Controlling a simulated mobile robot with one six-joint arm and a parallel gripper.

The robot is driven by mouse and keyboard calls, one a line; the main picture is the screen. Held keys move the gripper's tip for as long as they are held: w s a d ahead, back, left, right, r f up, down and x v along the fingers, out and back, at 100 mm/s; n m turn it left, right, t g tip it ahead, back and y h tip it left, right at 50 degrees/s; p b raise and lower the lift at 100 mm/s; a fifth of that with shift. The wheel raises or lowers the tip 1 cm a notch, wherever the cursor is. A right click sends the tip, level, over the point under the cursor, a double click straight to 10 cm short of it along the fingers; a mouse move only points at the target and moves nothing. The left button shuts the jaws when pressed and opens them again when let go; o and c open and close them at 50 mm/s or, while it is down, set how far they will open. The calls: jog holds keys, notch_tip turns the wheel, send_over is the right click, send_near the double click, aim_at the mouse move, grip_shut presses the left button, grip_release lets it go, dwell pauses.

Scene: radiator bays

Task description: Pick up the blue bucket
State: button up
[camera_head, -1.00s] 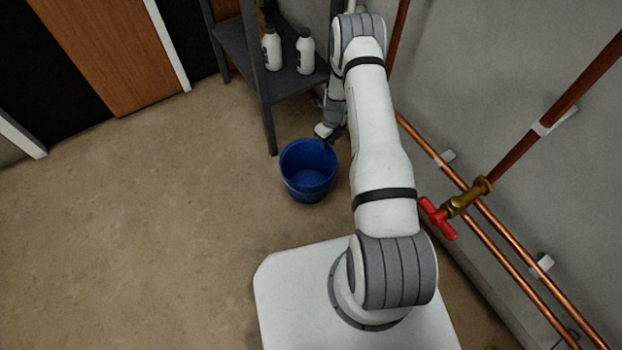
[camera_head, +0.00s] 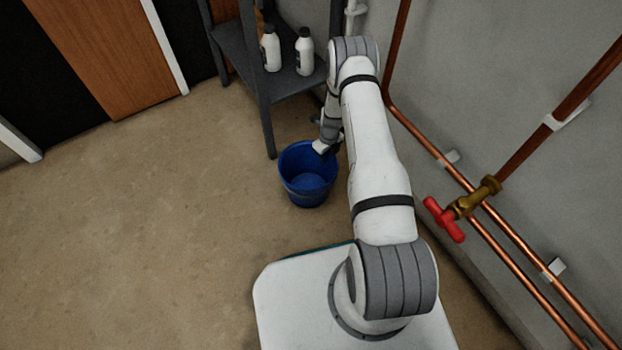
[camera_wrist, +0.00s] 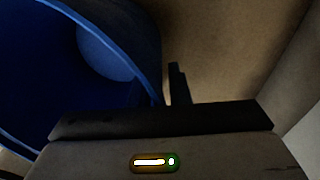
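The blue bucket (camera_head: 308,190) stands upright on the floor in front of the shelf, its open top facing up. My gripper (camera_head: 328,149) is at the bucket's far right rim in the head view, partly hidden by my own arm. In the wrist view the bucket (camera_wrist: 110,45) fills the upper left, with its rim close to my gripper (camera_wrist: 165,88). One dark finger shows just outside the bucket wall.
A dark shelf (camera_head: 240,50) with two white bottles (camera_head: 271,48) (camera_head: 305,52) stands behind the bucket. Copper pipes and a red-handled valve (camera_head: 444,218) run along the wall at right. The floor (camera_head: 150,220) at left is clear.

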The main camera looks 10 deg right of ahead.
grip_shut()
dwell(1.2)
jog(key=shift+r, duration=0.1)
